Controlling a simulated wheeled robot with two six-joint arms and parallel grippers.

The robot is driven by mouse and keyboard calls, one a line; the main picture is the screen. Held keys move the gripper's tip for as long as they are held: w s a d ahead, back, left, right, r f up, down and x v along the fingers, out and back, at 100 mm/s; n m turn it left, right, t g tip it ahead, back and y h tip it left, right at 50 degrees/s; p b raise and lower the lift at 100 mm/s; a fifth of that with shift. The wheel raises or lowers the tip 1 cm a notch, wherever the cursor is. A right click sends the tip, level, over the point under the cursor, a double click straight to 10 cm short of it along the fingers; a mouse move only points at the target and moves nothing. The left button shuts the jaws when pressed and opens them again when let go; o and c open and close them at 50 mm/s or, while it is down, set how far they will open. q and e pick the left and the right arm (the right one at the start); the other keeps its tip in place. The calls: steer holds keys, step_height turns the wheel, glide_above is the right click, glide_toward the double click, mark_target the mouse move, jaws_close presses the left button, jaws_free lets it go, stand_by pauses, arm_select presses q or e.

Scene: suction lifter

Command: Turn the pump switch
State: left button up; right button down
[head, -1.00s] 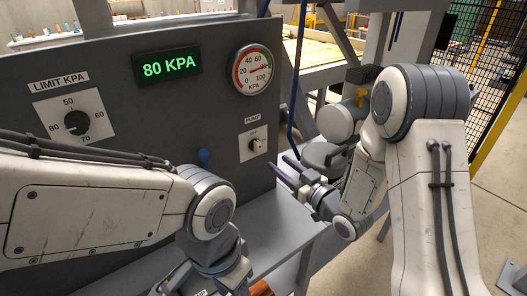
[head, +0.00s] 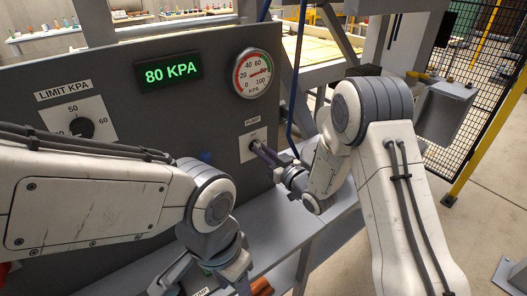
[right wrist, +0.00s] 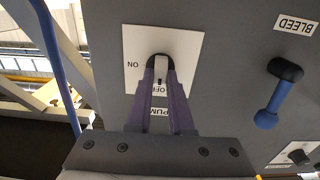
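The pump switch is a knob with a pale lever on a white plate (head: 247,146) under the PUMP label on the grey panel. In the right wrist view the lever (right wrist: 163,70) stands between my right fingertips, which lie close against both sides. The plate there reads ON at the left and OFF between the fingers. My right gripper (head: 258,148) reaches the switch from the right and looks shut on it; it hides most of the knob in the head view. My left wrist is low in the head view; its fingertips are not clearly visible.
The display (head: 169,71) reads 80 KPA; a round gauge (head: 253,74) is right of it. A limit dial (head: 82,128) is partly behind my left arm. A blue bleed lever (right wrist: 273,103) stands near the switch. A blue hose (head: 297,80) hangs at the panel's right edge.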

steer(key=shift+d, duration=0.1)
stand_by(0.3)
steer(key=shift+w+d+f+m+b, duration=0.1)
steer(key=shift+m+b, duration=0.15)
steer(key=shift+m, duration=2.8)
steer(key=shift+w+d+f+m+b, duration=0.1)
steer(key=shift+m+b, duration=0.15)
steer(key=shift+m, duration=2.75)
steer(key=shift+d+m+b, duration=0.1)
steer(key=shift+m+b, duration=0.15)
steer(key=shift+m, duration=2.8)
steer(key=c, duration=0.8)
jaws_free()
steer(key=shift+a, duration=0.15)
steer(key=shift+s, duration=0.1)
